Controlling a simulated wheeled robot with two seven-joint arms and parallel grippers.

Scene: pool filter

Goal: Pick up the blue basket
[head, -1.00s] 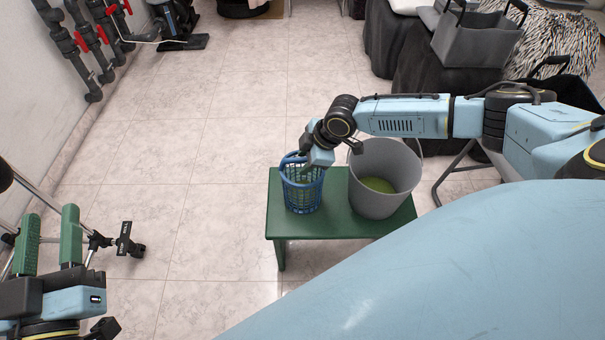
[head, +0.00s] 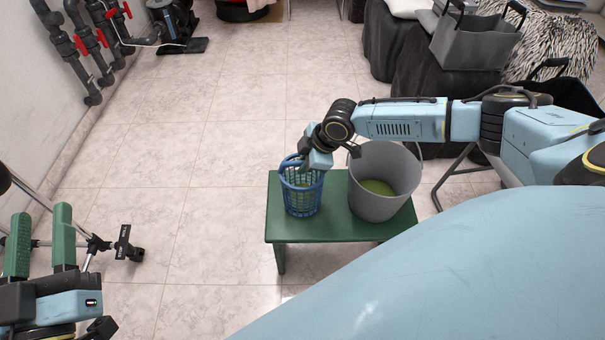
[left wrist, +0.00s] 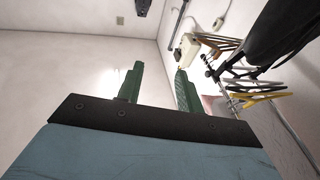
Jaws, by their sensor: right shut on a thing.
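The blue basket (head: 302,198) is an openwork plastic basket at the left end of a green stool (head: 330,229). Its base looks to be at the stool top; I cannot tell whether it touches. My right gripper (head: 308,168) is over the basket's top and is shut on it. The fingertips are mostly hidden, so the exact part gripped is unclear. My left gripper (head: 39,238) is at the lower left, far from the basket. Its green fingers are apart and empty, as the left wrist view (left wrist: 157,90) also shows.
A grey bucket (head: 385,200) with greenish contents stands beside the basket on the stool. A metal pole with a black clamp (head: 124,243) is near my left gripper. Dark-draped tables (head: 430,85) stand at upper right. The tiled floor left of the stool is clear.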

